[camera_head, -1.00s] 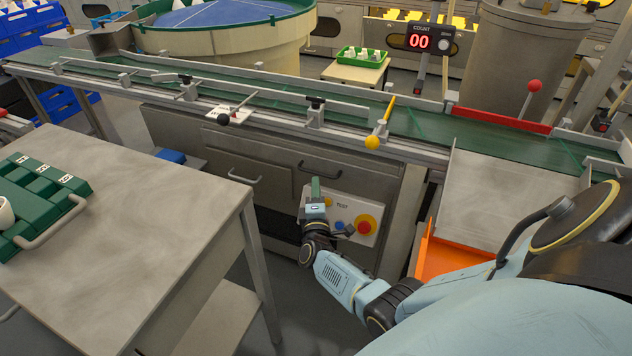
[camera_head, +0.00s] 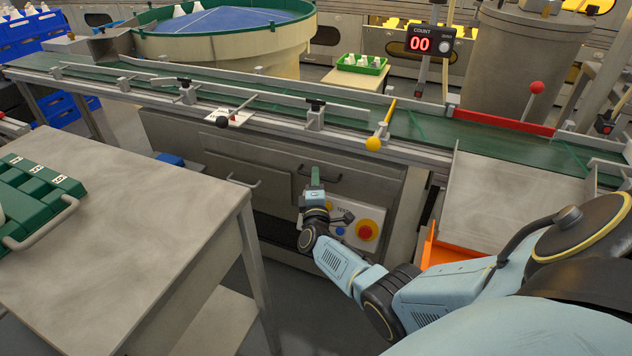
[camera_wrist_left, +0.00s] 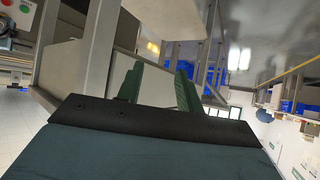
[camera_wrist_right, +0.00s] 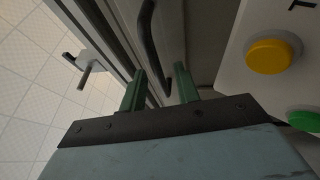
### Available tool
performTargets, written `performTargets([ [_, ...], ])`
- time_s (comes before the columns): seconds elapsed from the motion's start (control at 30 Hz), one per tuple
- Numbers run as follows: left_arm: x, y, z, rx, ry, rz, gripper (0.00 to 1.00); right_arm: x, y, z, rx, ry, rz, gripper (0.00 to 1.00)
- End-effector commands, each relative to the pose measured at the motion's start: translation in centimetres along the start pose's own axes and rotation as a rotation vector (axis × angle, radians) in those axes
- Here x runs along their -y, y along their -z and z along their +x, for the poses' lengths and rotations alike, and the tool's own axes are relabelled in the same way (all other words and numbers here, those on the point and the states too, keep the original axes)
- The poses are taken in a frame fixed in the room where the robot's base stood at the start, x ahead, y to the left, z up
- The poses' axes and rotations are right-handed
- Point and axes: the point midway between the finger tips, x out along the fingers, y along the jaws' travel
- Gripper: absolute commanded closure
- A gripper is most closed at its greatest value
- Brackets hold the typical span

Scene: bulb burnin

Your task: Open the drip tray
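The cabinet under the conveyor has a left drawer front with a pale bar handle (camera_head: 243,183) and a right front (camera_head: 358,187) with a dark bar handle (camera_head: 332,180). Neither front visibly stands out; I cannot tell which is the drip tray. My right gripper (camera_head: 315,178) is in front of the dark handle and overlaps it in the head view. In the right wrist view its green fingers (camera_wrist_right: 160,85) are apart and empty, with the dark handle (camera_wrist_right: 148,35) just beyond them. My left gripper (camera_wrist_left: 158,88) is open and empty, outside the head view.
A test panel with a red button (camera_head: 365,230) sits close to the right gripper; its yellow button (camera_wrist_right: 272,55) shows in the right wrist view. A grey table (camera_head: 150,215) stands at left. An orange bin (camera_head: 450,252) is at right. The conveyor (camera_head: 420,125) runs above.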

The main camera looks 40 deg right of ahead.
Motion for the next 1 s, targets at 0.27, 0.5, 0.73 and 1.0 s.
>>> performTargets([
  [0.27,0.0,0.0,0.0,0.002,0.0,0.0,0.64,0.0,0.0,0.0,0.0,0.0,0.0,0.98],
  [0.5,0.0,-0.1,0.0,0.003,0.0,0.0,0.64,0.0,0.0,0.0,0.0,0.0,0.0,1.0],
  [0.73,0.1,-0.4,-0.1,0.029,0.002,0.0,0.64,-0.1,0.1,-0.3,0.0,0.0,0.0,1.0],
  [1.0,1.1,-5.1,-1.9,0.304,0.026,-0.009,0.64,-0.5,0.8,-1.9,-0.001,0.002,0.001,1.0],
])
